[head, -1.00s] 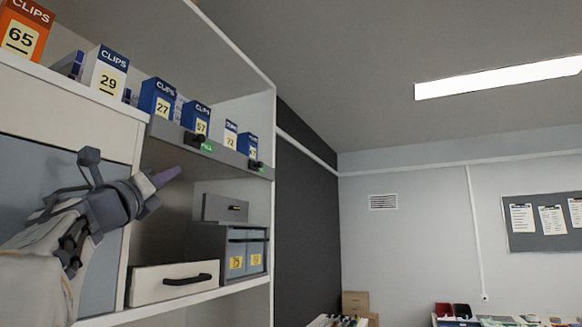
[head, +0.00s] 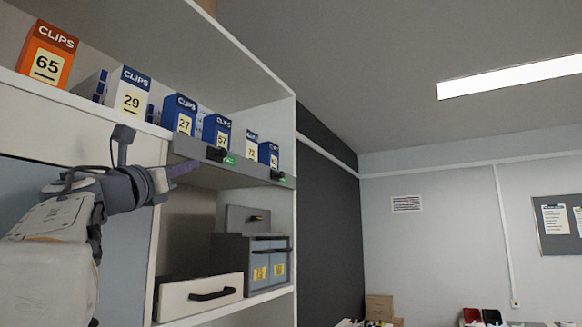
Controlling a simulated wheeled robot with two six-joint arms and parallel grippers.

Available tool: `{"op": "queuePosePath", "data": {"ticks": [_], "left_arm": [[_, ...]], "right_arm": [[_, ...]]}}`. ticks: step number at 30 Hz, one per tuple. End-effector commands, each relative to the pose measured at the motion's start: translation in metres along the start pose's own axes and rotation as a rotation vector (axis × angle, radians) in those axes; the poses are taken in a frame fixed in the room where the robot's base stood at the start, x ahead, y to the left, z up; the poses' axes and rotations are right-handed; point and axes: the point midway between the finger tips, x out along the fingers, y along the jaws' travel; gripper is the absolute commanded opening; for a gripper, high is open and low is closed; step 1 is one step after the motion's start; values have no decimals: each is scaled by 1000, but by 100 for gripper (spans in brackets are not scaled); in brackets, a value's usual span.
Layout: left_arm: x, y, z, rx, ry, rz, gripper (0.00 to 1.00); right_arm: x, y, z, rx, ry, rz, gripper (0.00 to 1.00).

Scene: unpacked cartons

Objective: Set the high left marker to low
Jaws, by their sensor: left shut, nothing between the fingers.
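A grey strip (head: 245,172) runs along the front edge of the high shelf. The label text is too small to read surely. My left gripper (head: 186,168), with purple fingertips, is shut and empty. In the picture its tips lie just left of and slightly below the left marker, in front of the strip; I see no clear contact. My right gripper is out of view.
Clips boxes stand on the high shelf, among them an orange one (head: 48,56) and a white-and-blue one (head: 127,92). Below are a white drawer (head: 199,297) with a black handle and a grey drawer unit (head: 232,262).

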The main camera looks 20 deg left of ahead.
Motion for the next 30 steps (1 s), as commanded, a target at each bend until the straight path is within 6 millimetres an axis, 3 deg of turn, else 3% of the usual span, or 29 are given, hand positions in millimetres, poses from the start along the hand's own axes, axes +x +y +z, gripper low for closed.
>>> {"op": "queuePosePath", "data": {"ticks": [1, 12, 19, 30], "left_arm": [[16, -2, 6, -6, 2, -5, 0], [83, -1, 5, -3, 1, -1, 0], [98, 0, 2, -2, 0, 0, 0], [98, 0, 0, -1, -1, 1, 0]], "right_arm": [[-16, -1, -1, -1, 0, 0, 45], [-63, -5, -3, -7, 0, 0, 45], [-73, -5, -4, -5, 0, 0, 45], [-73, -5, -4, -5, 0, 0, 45]]}}
